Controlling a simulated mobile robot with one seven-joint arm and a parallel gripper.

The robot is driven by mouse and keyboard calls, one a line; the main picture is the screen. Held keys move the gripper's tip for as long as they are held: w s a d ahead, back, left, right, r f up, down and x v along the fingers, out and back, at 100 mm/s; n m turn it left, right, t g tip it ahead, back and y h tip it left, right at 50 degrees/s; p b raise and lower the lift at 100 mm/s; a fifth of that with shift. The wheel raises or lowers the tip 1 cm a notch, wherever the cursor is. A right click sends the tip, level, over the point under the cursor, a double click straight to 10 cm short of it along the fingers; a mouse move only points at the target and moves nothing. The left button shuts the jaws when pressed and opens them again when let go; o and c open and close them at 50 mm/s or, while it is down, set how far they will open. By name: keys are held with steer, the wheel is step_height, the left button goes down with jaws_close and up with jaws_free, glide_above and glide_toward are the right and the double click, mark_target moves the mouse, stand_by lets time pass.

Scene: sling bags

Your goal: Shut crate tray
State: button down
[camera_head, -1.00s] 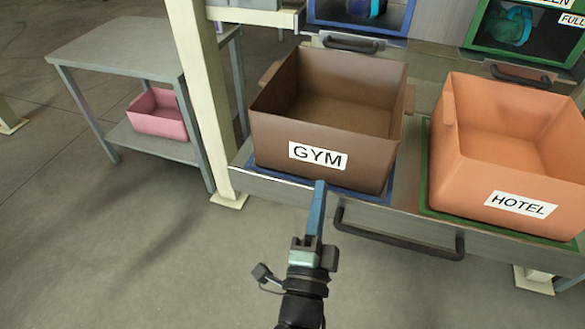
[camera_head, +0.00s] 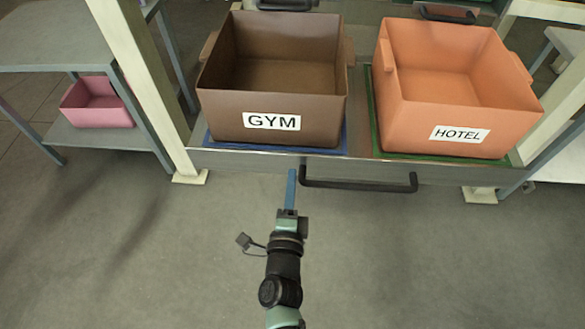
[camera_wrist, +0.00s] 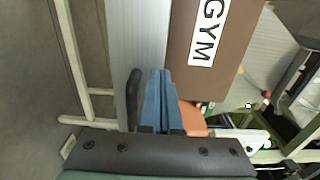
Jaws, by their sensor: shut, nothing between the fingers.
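The crate tray (camera_head: 240,160) is a grey drawer-like shelf, pulled out, with a black bar handle (camera_head: 358,186) on its front. It bears the brown GYM crate (camera_head: 270,105) on a blue mat and the orange HOTEL crate (camera_head: 455,105) on a green mat. My gripper (camera_head: 291,175) is shut and empty, its blue fingers just left of the handle near the tray's front edge. In the wrist view the shut blue fingers (camera_wrist: 158,75) point along the tray front, with the handle (camera_wrist: 133,95) beside them. I cannot tell whether they touch it.
A cream post (camera_head: 140,80) stands left of the tray. Left of it is a grey side table (camera_head: 60,45) with a pink bin (camera_head: 97,103) on its lower shelf. The floor in front of the tray is clear.

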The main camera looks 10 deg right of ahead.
mark_target(294, 157)
steer(key=shift+b+x, duration=0.3)
steer(key=shift+x, duration=1.55)
